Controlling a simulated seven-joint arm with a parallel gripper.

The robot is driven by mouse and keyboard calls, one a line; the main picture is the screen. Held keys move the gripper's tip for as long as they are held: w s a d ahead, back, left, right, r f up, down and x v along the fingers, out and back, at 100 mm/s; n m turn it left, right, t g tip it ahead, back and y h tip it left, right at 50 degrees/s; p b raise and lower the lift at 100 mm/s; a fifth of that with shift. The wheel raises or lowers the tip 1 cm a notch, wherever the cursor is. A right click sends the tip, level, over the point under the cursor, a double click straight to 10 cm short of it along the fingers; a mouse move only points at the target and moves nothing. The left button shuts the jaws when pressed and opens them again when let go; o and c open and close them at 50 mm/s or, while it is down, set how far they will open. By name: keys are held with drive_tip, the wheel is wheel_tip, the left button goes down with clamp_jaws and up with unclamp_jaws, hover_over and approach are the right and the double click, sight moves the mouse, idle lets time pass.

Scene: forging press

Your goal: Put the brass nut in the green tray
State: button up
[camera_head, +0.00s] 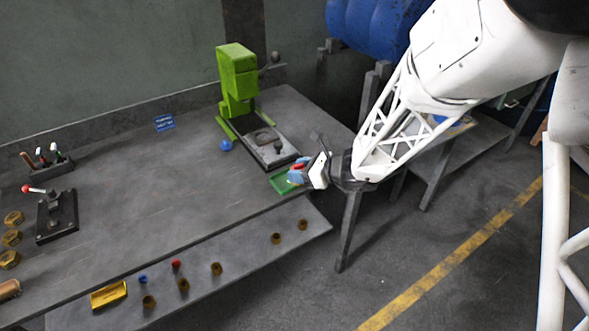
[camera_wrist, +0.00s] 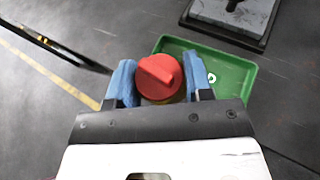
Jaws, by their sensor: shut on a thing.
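My gripper (camera_wrist: 160,80) has blue fingers and is shut on a red knob-like thing (camera_wrist: 158,72) with a raised ridge. A yellowish, brass-coloured edge shows below the red part. In the head view my gripper (camera_head: 296,174) is over the green tray (camera_head: 281,185) at the table's right edge. Several brass-coloured nuts (camera_head: 12,238) stand at the table's left edge. I cannot tell whether the held thing is a nut.
A green press (camera_head: 238,75) on a dark base stands behind the tray. A blue ball (camera_head: 226,145) lies beside it. A lever device (camera_head: 56,215) stands at left. Several brass rings (camera_head: 216,269) and a yellow block (camera_head: 109,295) lie along the front shelf. The table's middle is clear.

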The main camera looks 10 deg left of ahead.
drive_tip(key=shift+w+a+f, duration=0.1)
drive_tip(key=shift+w+a, duration=0.3)
drive_tip(key=shift+w, duration=0.4)
drive_tip(key=shift+w+a+f, duration=0.1)
drive_tip(key=shift+w+a, duration=0.35)
drive_tip(key=shift+w, duration=0.3)
drive_tip(key=shift+w+a, duration=0.4)
drive_tip(key=shift+w, duration=0.4)
drive_tip(key=shift+f, duration=0.1)
drive_tip(key=shift+f, duration=1.65)
drive_tip(key=shift+f, duration=0.1)
drive_tip(key=o, duration=1.3)
drive_tip(key=shift+f, duration=0.1)
drive_tip(key=shift+r, duration=0.2)
drive_tip(key=shift+v, duration=6.05)
drive_tip(key=shift+s+r, duration=0.1)
